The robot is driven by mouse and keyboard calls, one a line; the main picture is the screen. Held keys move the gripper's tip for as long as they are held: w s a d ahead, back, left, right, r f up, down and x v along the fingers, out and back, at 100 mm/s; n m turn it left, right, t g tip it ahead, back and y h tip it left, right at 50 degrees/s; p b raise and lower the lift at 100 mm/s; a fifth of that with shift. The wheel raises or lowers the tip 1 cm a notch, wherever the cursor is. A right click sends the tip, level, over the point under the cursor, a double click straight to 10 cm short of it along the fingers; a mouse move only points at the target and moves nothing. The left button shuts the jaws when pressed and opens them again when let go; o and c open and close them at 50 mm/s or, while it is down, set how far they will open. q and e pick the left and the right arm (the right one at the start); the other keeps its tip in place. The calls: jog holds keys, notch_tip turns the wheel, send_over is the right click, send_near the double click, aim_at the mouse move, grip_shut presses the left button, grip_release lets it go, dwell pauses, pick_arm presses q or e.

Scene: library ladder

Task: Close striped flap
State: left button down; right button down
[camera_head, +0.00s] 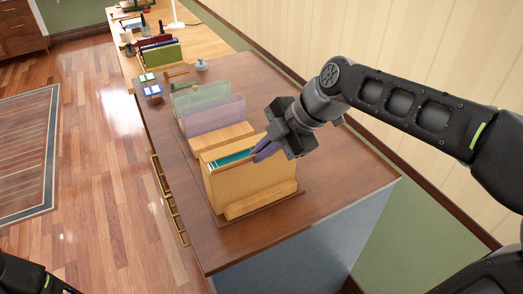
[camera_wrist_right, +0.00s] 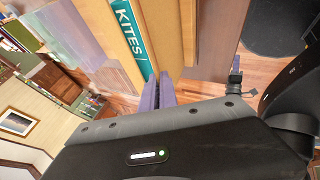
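A tan folder box (camera_head: 248,185) stands upright in a wooden holder (camera_head: 262,200) on the desk. A teal item (camera_head: 232,157) shows in its open top; in the right wrist view a teal strip (camera_wrist_right: 133,40) reads "KITES" between tan panels. I cannot make out a striped flap in either view. My right gripper (camera_head: 265,150) is at the upper right edge of the box, its purple fingers pointing toward it. In the right wrist view the fingers (camera_wrist_right: 159,94) lie side by side with nothing seen between them. Whether they touch the box is unclear. My left gripper is out of view.
Translucent green and purple dividers (camera_head: 212,112) stand behind the box on the desk (camera_head: 335,180). Small blue and green items (camera_head: 150,88) lie farther back. A wall runs along the right. Wooden floor (camera_head: 100,200) lies open at the left.

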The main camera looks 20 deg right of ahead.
dwell(0.7)
jog(key=g+p, duration=0.2)
jog(key=p, duration=0.1)
jog(key=shift+w+r, duration=0.35)
jog(key=shift+w, duration=0.05)
jog(key=g+p, duration=0.1)
jog(key=m+g+p, duration=0.1)
jog(key=shift+w+r+p, duration=0.1)
jog(key=shift+w+p, duration=0.25)
jog(key=shift+p, duration=0.05)
jog(key=g+p, duration=0.2)
jog(key=p, duration=0.1)
jog(key=shift+w+f+g+h, duration=0.2)
jog(key=shift+w+g+h, duration=0.1)
jog(key=shift+w+g, duration=0.1)
jog(key=c, duration=1.6)
grip_release()
jog(key=shift+c, duration=0.2)
